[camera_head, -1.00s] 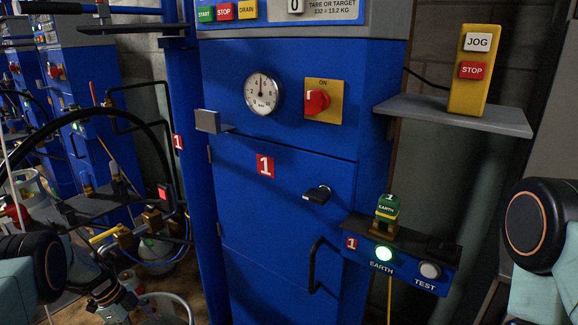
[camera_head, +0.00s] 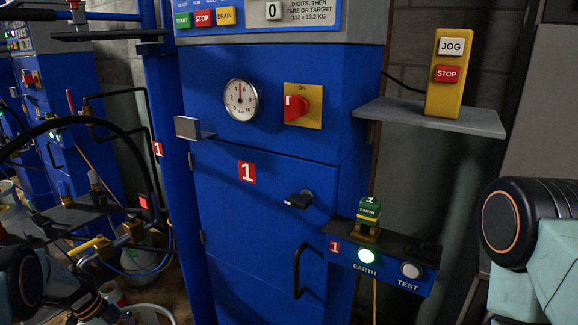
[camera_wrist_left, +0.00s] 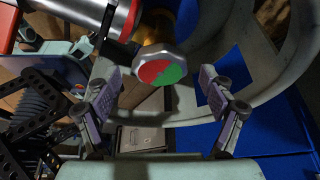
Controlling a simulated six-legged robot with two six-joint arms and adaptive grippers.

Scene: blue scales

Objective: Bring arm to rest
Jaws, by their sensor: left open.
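My left gripper (camera_wrist_left: 157,78) is open in the left wrist view, its two purple-grey fingers spread wide. A silver knob with a red and green face (camera_wrist_left: 158,68) shows near the gap between the fingertips; the fingers do not close on it. A curved pale grey ring (camera_wrist_left: 285,85) lies behind the fingers. In the head view my left arm is low at the left edge, and its gripper is too cut off and cluttered to make out clearly. My right arm shows only as a dark joint and pale link at the right edge; its gripper is out of view.
A blue cabinet (camera_head: 230,215) stands ahead with a gauge (camera_head: 241,100), a red switch (camera_head: 296,106) and a lit EARTH box (camera_head: 367,256). A shelf (camera_head: 430,117) holds a yellow JOG/STOP box (camera_head: 446,90). Hoses and brass valves (camera_head: 105,245) crowd the left.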

